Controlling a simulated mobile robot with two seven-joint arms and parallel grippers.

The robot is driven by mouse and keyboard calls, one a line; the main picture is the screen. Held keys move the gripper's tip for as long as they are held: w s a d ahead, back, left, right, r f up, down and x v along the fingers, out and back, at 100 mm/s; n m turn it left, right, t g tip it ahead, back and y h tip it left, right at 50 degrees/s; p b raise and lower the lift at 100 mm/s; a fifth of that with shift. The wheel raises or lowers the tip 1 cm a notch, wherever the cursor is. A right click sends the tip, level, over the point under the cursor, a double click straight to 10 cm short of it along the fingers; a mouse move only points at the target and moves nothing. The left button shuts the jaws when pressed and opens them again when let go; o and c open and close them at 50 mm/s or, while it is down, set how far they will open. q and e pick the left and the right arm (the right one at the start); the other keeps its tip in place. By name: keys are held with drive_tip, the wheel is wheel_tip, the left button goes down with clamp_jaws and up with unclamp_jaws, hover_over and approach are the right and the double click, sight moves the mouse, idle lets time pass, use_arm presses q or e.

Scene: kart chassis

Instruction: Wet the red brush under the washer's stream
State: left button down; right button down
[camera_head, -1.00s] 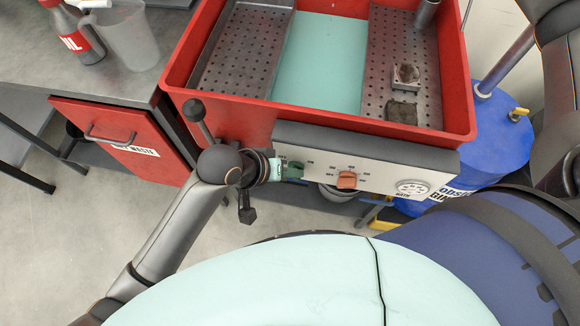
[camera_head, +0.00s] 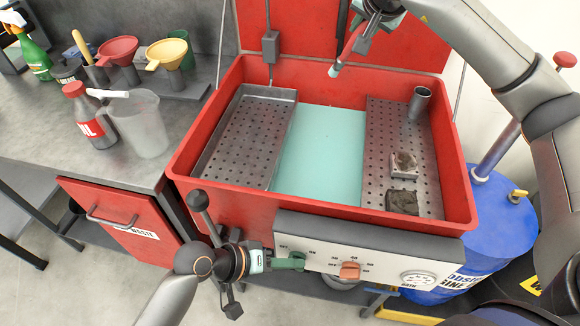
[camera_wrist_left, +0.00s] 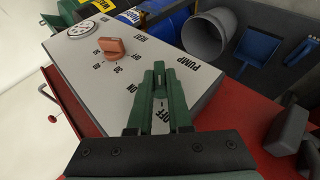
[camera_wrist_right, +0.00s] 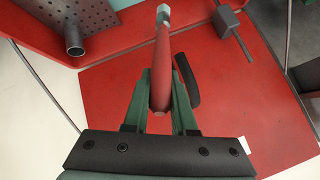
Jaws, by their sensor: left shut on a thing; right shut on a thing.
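The washer is a red basin (camera_head: 185,170) with a pale floor and a grey control panel (camera_head: 420,262) in front. My left gripper (camera_head: 294,261) is at the panel's left end. In the left wrist view its green fingers (camera_wrist_left: 160,90) are shut on the pump knob, mostly hidden between them, beside the ON, OFF and PUMP marks. My right gripper (camera_head: 372,22) is above the basin's back right, shut on the red brush (camera_head: 350,50). The brush's pale tip points down and left over the basin; the brush also shows in the right wrist view (camera_wrist_right: 162,65). I cannot make out any stream.
An orange knob (camera_head: 349,271) and a gauge (camera_head: 417,279) are on the panel. A perforated tray (camera_head: 245,135) is at the basin's left; dirty parts (camera_head: 403,202) and a grey tube (camera_head: 419,103) are at its right. A blue drum (camera_head: 490,235) stands to the right.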

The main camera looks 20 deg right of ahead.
use_arm(q)
drive_tip(key=c, duration=0.8)
unclamp_jaws()
drive_tip(key=shift+c, duration=0.2)
drive_tip(key=shift+a+r, duration=0.1)
drive_tip(key=v, duration=1.1)
drive_tip(key=shift+a+r, duration=0.3)
drive_tip(key=shift+f, duration=0.1)
